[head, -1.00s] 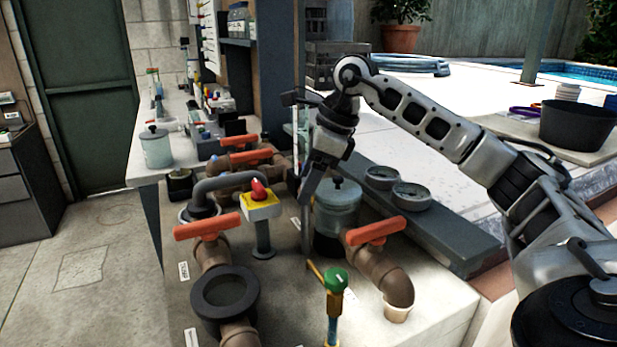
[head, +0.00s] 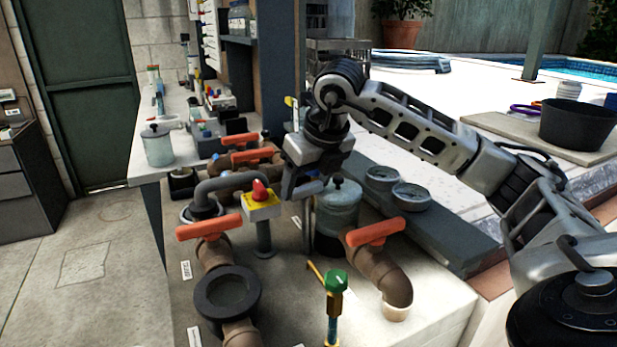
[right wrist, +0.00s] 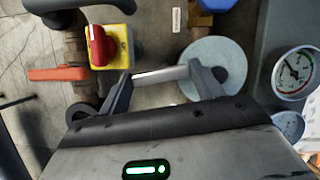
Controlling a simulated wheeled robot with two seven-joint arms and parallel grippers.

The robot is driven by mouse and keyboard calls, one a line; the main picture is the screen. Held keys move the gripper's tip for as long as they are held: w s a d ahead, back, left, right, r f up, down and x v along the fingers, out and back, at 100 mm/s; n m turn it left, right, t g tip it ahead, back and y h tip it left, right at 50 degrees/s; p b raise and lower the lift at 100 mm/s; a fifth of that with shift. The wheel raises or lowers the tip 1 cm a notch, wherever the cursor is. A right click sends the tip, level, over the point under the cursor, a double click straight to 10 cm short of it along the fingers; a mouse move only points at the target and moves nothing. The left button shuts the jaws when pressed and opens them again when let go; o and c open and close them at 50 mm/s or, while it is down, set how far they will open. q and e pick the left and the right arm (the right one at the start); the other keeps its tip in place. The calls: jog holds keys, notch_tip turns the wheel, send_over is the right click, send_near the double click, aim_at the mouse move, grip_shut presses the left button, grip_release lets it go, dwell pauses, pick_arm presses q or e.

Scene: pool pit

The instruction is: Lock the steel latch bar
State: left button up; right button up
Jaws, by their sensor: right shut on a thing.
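My right gripper (head: 305,189) is over the pipework, just left of the clear-walled canister (head: 338,212). In the right wrist view its two fingers (right wrist: 162,88) stand apart, with a short pale steel bar (right wrist: 160,75) spanning between them. This appears to be the latch bar, and the gripper is shut on it. The bar's mount and far side are mostly hidden by the fingers and wrist. My left gripper is not in view.
A yellow box with a red knob (head: 260,197) stands close left of the gripper. Orange-handled valves (head: 210,226) and a green-topped tap (head: 336,281) stand nearer. Two gauges (head: 411,196) lie right of the canister. The floor at left is open.

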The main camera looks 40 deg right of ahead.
jog(key=shift+m+h, duration=0.3)
jog(key=shift+m, duration=0.5)
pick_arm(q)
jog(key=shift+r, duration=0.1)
pick_arm(e)
jog(key=shift+m, duration=0.4)
jog(key=o, duration=1)
pick_arm(q)
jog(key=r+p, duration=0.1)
jog(key=p, duration=0.3)
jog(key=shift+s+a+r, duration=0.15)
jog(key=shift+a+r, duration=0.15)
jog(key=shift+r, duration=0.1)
pick_arm(e)
jog(key=v, duration=1.6)
jog(key=shift+w+a+r, duration=0.1)
jog(key=shift+w+a, duration=0.1)
